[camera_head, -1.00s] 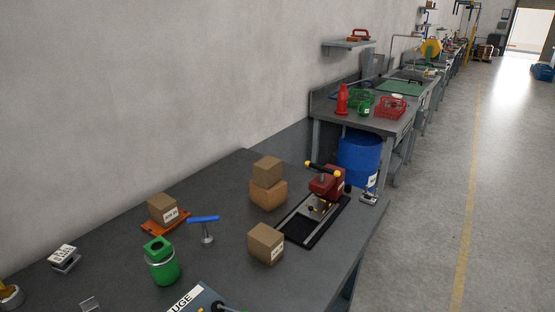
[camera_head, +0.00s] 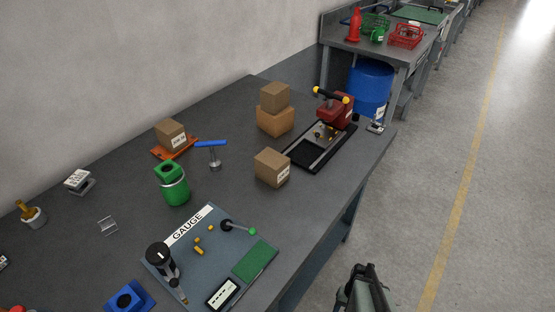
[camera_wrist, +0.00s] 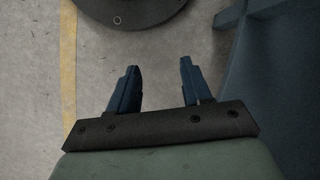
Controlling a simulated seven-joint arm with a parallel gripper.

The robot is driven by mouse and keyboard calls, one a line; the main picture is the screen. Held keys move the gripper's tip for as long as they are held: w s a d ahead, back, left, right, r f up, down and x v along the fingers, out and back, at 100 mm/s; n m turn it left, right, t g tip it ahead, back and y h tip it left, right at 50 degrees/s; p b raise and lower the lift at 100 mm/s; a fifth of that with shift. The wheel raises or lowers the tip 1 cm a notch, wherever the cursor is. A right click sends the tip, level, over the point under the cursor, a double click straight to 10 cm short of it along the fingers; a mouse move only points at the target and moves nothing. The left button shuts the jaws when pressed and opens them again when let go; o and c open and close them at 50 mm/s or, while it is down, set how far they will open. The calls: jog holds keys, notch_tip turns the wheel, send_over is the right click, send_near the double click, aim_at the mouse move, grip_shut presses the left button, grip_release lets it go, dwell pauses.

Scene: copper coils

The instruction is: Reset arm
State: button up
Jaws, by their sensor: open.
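My gripper (camera_wrist: 160,78) shows in the wrist view with its two dark fingers apart and nothing between them. Bare grey floor lies beneath it. In the head view my gripper (camera_head: 366,272) is at the bottom, off the right side of the workbench and over the floor. It touches nothing that I can see. No copper coil is recognisable in these frames.
The workbench (camera_head: 118,190) holds a gauge board (camera_head: 207,250), a green canister (camera_head: 173,187), cardboard boxes (camera_head: 272,167) and a red press (camera_head: 335,110). A blue barrel (camera_head: 371,85) stands beyond. The floor (camera_head: 420,190) to the right is clear.

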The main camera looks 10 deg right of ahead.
jog(key=s+a+r+n+g+h, duration=0.2)
jog(key=s+a, duration=0.5)
jog(key=a, duration=0.5)
jog(key=shift+s+a+r+n+g+h, duration=0.35)
jog(key=shift+r+n+g, duration=0.25)
jog(key=shift+r+n, duration=0.65)
jog(key=shift+d, duration=0.1)
